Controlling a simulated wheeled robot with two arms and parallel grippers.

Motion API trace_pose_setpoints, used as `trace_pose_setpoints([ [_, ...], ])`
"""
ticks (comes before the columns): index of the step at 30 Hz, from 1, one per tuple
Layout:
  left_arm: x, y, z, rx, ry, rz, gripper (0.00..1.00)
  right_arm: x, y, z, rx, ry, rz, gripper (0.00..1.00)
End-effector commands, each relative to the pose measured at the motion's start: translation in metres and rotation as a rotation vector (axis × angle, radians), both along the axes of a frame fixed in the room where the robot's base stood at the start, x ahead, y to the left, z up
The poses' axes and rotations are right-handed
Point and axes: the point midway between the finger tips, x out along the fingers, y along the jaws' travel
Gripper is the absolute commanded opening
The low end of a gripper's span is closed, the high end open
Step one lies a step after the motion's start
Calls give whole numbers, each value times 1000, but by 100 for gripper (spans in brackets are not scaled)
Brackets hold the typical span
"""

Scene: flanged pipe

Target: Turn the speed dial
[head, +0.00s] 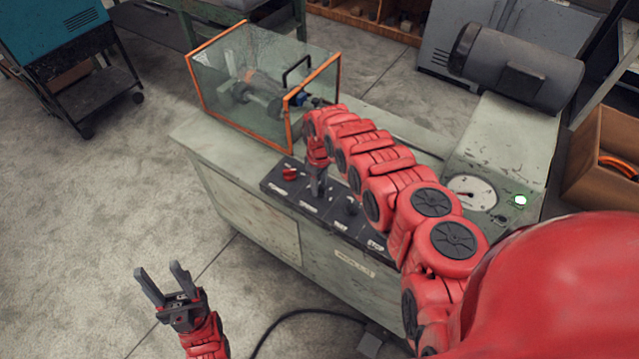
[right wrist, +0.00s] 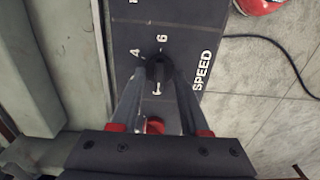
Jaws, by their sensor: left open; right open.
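The speed dial (right wrist: 158,66) is a small dark knob on the dark control panel, with white marks 4 and 6 and the word SPEED beside it in the right wrist view. My right gripper (right wrist: 159,76) is open, pointing down at the panel, with its fingertips on either side of the dial. I cannot tell whether they touch it. In the head view my right gripper (head: 317,190) stands over the panel (head: 330,219) and hides most of the dial. My left gripper (head: 160,271) is open and empty, over the floor left of the cabinet.
A red knob (head: 289,174) sits left of my right gripper, and a black knob (head: 351,205) to its right. A glass guard box (head: 240,95) with an orange frame stands behind the panel.

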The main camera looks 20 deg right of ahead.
Motion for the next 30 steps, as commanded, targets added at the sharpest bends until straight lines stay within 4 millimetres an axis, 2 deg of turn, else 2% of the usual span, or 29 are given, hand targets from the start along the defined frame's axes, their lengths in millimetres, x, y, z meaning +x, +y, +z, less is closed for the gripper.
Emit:
trace_pose_setpoints([
  [8, 0, 0, 0, 0, 0, 0, 50, 0, 0, -1, 0, 0, 0, 45],
  [15, 0, 0, 0, 0, 0, 0, 50, 0, 0, -1, 0, 0, 0, 2],
  [16, 0, 0, 0, 0, 0, 0, 50, 0, 0, -1, 0, 0, 0, 0],
  [30, 0, 0, -1, 0, 0, 0, 50, 0, 0, -1, 0, 0, -26, 0],
])
